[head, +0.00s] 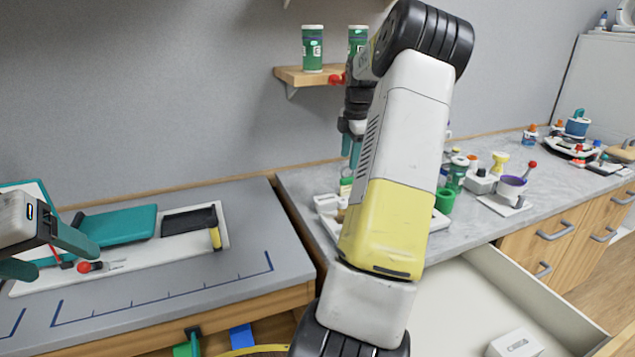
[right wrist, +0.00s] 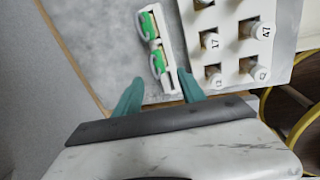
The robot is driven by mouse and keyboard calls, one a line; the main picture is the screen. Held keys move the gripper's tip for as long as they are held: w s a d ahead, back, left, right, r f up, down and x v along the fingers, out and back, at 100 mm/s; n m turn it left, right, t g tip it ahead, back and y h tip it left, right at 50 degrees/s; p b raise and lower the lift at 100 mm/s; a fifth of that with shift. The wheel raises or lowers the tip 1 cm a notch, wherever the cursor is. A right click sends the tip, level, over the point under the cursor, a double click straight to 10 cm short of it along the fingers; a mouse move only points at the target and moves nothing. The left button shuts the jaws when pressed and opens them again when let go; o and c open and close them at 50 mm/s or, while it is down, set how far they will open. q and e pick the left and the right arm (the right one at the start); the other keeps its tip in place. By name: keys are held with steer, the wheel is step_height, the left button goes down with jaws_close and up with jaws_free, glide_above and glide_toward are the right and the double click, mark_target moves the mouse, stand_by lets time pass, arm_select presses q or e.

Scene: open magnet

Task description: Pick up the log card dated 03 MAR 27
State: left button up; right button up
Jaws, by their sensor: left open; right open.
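I cannot make out a log card dated 03 MAR 27 in either view; no date is readable. My right gripper (head: 350,148) is open and points down over the back of the grey counter, partly hidden by my own arm. In the right wrist view its teal fingers (right wrist: 160,94) are apart with nothing seen between them. Just beyond the fingertips is a narrow white holder (right wrist: 164,62) with green-and-white items in it. My left gripper (head: 48,254) is open at the left edge, near the white tray with a teal pad.
A white rack (right wrist: 232,62) with numbered vials stands beside the holder. The teal pad (head: 120,226) and a red-knobbed tool (head: 85,267) are at left. A shelf (head: 300,76) holds green canisters. An open drawer (head: 460,300) contains a white box (head: 515,344). Bottles crowd the right counter.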

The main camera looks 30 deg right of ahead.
mark_target(349, 178)
steer(key=shift+w+d+f, duration=0.25)
steer(key=shift+f, duration=1.1)
steer(key=shift+w+d+f, duration=0.2)
steer(key=shift+w+f, duration=0.1)
steer(key=shift+f, duration=1.1)
steer(key=shift+w+d+f, duration=0.25)
steer(key=shift+f, duration=1.1)
steer(key=shift+r, duration=0.1)
jaws_close()
